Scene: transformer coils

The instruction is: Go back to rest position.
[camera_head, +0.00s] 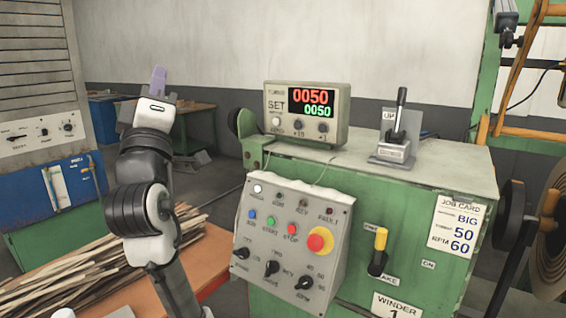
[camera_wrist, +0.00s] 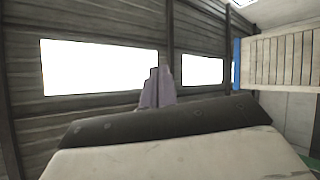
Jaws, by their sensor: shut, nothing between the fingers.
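My gripper (camera_head: 158,79) is at the upper left in the head view, at the top of my raised, upright arm. Its purple-grey fingers point upward and are shut with nothing between them. The fingers also show in the wrist view (camera_wrist: 157,90), against a dark slatted wall with bright windows. My gripper is in free air, left of the winder machine and apart from it.
The green winder cabinet (camera_head: 430,185) carries a counter box (camera_head: 307,112) reading 0050, a control panel (camera_head: 293,240), a lever (camera_head: 399,125) and a job card (camera_head: 459,224). Wooden strips (camera_head: 80,262) lie on an orange table (camera_head: 215,252) behind my arm. A blue-green cabinet (camera_head: 50,200) stands left.

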